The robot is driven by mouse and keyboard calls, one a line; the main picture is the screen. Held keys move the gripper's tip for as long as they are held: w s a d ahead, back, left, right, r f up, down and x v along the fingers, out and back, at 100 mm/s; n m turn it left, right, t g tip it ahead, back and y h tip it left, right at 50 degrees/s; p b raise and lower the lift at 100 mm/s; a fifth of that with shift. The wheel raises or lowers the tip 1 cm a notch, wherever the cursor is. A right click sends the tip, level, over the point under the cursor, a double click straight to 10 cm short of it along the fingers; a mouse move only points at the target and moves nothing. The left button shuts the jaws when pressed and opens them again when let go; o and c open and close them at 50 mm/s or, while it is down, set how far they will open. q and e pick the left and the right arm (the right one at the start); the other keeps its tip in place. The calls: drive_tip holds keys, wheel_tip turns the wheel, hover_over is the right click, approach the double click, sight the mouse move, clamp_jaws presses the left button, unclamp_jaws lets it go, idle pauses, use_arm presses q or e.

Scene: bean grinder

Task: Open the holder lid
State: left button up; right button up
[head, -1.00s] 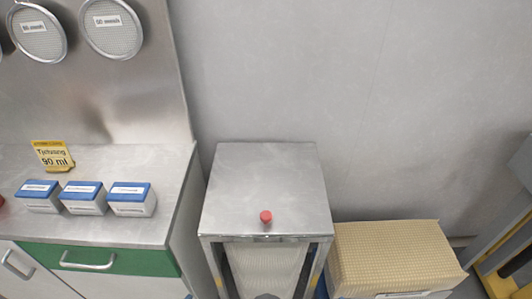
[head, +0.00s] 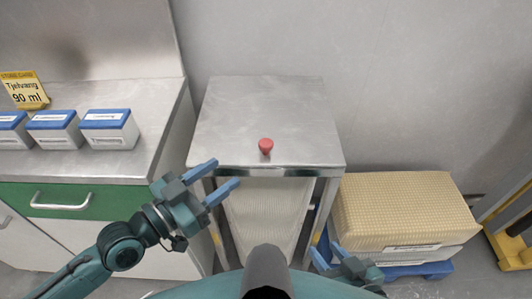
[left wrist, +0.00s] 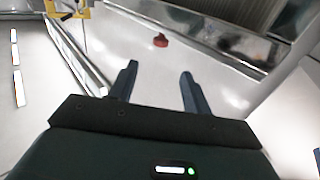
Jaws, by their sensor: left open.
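The holder is a metal cabinet with an open front. A flat grey metal lid (head: 265,110) lies level on its top, and a red knob (head: 265,146) stands near the lid's front edge. My left gripper (head: 226,174) is open and empty at the holder's front left, left of the knob and nearer to me. In the left wrist view the red knob (left wrist: 160,40) shows beyond and between the open fingertips (left wrist: 157,72), apart from them. My right gripper (head: 323,248) is low at the holder's front right, its fingers apart and empty.
A counter (head: 160,150) with blue-lidded boxes (head: 110,128) and a yellow card (head: 24,91) stands left of the holder. A yellow-topped stack (head: 400,208) on a blue pallet stands to the right. A wall is close behind.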

sight(261, 147)
use_arm(q)
drive_tip(key=p+x, duration=0.1)
drive_tip(key=x, duration=1.2)
drive_tip(key=shift+w+d+f, duration=0.1)
drive_tip(key=shift+f, duration=0.05)
drive_tip(key=shift+c, duration=0.3)
clamp_jaws()
